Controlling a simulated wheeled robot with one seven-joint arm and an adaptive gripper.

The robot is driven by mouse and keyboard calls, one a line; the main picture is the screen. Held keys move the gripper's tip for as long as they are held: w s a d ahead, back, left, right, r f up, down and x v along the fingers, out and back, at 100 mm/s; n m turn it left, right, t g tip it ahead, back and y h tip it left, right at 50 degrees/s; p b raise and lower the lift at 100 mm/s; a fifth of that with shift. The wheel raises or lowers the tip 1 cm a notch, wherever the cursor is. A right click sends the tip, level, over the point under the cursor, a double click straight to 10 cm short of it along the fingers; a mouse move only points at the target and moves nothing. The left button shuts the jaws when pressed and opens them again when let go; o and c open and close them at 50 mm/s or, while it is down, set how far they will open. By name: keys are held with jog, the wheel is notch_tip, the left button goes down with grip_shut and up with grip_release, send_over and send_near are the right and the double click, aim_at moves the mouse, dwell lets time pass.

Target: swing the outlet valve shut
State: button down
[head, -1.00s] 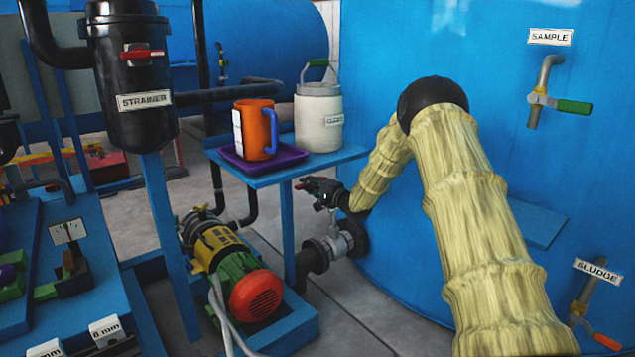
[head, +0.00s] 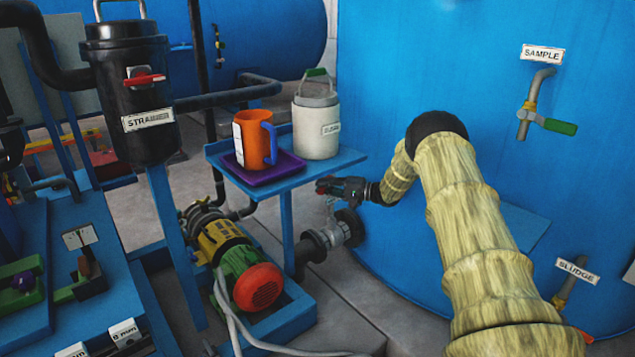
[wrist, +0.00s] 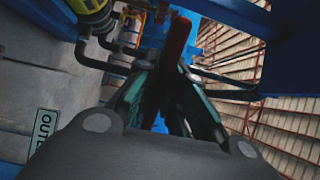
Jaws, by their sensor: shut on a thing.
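The outlet valve (head: 338,231) sits on the pipe low at the blue tank's left side. Its red lever (wrist: 178,40) stands between my fingers in the wrist view. In the head view my gripper (head: 324,186) is just above the valve body, beside the tank, with its fingers pointing left. It also shows in the wrist view (wrist: 172,100), shut on the lever. The lever's pivot is hidden in the wrist view, and my gripper covers much of the lever in the head view. A partly hidden label reading "OUTL" (wrist: 43,133) is at the wrist view's left.
A blue stand (head: 330,163) above and left of my gripper carries an orange mug (head: 254,140) on a purple tray and a white canister (head: 316,125). The blue tank (head: 420,70) is close on the right.

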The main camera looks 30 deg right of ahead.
jog(key=shift+s+d+f+n+g+y, duration=0.1)
jog(key=shift+s+d+n+g+y, duration=0.2)
jog(key=shift+g, duration=0.1)
jog(key=c, duration=1.5)
grip_release()
jog(key=shift+w, duration=0.1)
